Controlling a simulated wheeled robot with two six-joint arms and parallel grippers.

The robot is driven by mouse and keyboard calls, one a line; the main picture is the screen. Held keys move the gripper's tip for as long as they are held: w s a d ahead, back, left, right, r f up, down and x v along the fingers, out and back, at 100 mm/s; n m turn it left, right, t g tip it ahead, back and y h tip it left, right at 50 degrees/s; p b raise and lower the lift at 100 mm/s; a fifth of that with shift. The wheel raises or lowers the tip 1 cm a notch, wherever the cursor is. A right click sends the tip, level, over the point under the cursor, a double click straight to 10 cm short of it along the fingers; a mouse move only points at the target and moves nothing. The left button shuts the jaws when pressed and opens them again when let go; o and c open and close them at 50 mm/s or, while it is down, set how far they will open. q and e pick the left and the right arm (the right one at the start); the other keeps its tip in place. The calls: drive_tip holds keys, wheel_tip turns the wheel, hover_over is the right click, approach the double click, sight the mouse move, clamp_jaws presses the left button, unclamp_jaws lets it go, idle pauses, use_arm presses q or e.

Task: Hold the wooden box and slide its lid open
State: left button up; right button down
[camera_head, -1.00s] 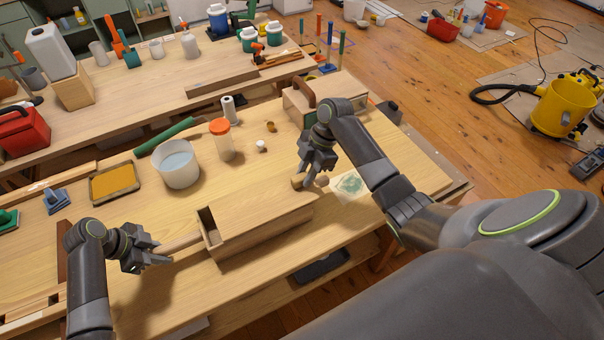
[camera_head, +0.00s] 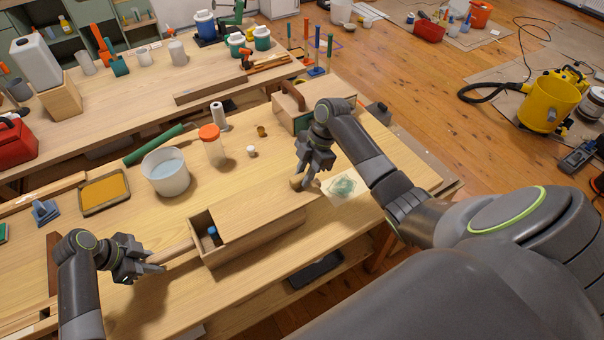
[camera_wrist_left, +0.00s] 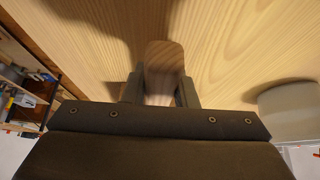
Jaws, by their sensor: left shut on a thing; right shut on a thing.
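The long wooden box (camera_head: 262,238) lies on the workbench in the middle of the head view. Its lid (camera_head: 256,205) is slid partly to the right, leaving the left end open. A small blue-topped object (camera_head: 213,232) shows inside that opening. My left gripper (camera_head: 160,264) is shut on the wooden handle (camera_head: 179,251) at the box's left end; the handle also shows between the fingers in the left wrist view (camera_wrist_left: 163,62). My right gripper (camera_head: 304,184) is shut on a wooden grip at the lid's right end, mostly hidden by the fingers.
Behind the box stand a white bucket (camera_head: 165,172), an orange-capped jar (camera_head: 212,146) and a small white item (camera_head: 251,151). A handled wooden case (camera_head: 298,112) is behind my right gripper. A green-stained sheet (camera_head: 343,187) lies to the right.

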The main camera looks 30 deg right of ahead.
drive_tip(key=shift+d, duration=4.9)
drive_tip(key=shift+d, duration=1)
drive_tip(key=c, duration=0.6)
unclamp_jaws()
drive_tip(key=shift+c, duration=0.2)
drive_tip(key=shift+r, duration=0.1)
wheel_tip(320, 180, up, 7)
